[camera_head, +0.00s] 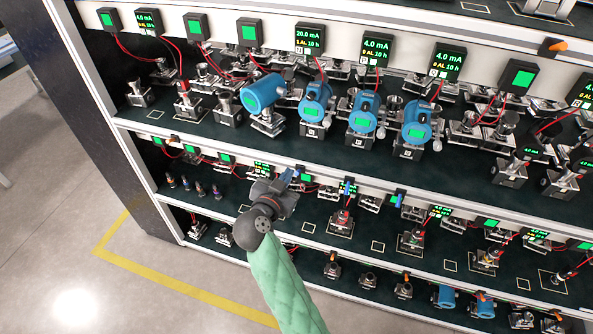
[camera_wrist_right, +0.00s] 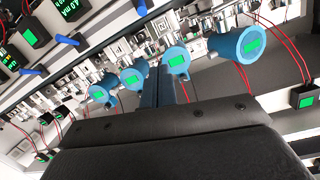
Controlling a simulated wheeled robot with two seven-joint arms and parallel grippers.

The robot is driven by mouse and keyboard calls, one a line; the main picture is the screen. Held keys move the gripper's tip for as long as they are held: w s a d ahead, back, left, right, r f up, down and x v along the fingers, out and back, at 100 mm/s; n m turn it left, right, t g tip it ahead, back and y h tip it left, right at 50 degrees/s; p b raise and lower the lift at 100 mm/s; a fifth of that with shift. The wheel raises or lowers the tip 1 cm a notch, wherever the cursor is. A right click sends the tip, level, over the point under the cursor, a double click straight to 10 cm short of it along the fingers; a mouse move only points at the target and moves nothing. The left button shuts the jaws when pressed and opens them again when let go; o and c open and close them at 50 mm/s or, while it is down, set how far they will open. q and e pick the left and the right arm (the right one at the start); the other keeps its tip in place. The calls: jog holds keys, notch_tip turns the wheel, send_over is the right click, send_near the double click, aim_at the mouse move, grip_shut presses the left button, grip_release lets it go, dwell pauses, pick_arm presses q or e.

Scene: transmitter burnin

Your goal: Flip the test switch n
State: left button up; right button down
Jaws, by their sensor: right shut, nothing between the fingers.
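The switches show as small coloured levers on the shelf edges. Blue levers stand on the middle shelf's rail, one (camera_head: 348,188) right of my right gripper and another (camera_head: 400,198) further right. A further blue piece (camera_head: 296,172) is close by the fingertips; contact cannot be told. Blue levers also show in the right wrist view, at the top (camera_wrist_right: 141,7) and the left (camera_wrist_right: 68,40). I cannot read which switch is n. My right gripper (camera_head: 287,182) is shut and empty in front of the middle shelf. Its fingers (camera_wrist_right: 170,87) point toward blue transmitters. My left gripper is out of view.
Blue round transmitters (camera_head: 315,103) stand in a row on the upper shelf, with black display boxes (camera_head: 377,50) and red wires above. An orange lever (camera_head: 557,46) is at the upper right. The lower shelf holds more fixtures. Open floor (camera_head: 75,190) with a yellow line lies left.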

jog(key=shift+s+d+f+g, duration=0.15)
jog(key=shift+s+f+g, duration=0.05)
jog(key=shift+f+g, duration=0.1)
jog(key=shift+w, duration=0.15)
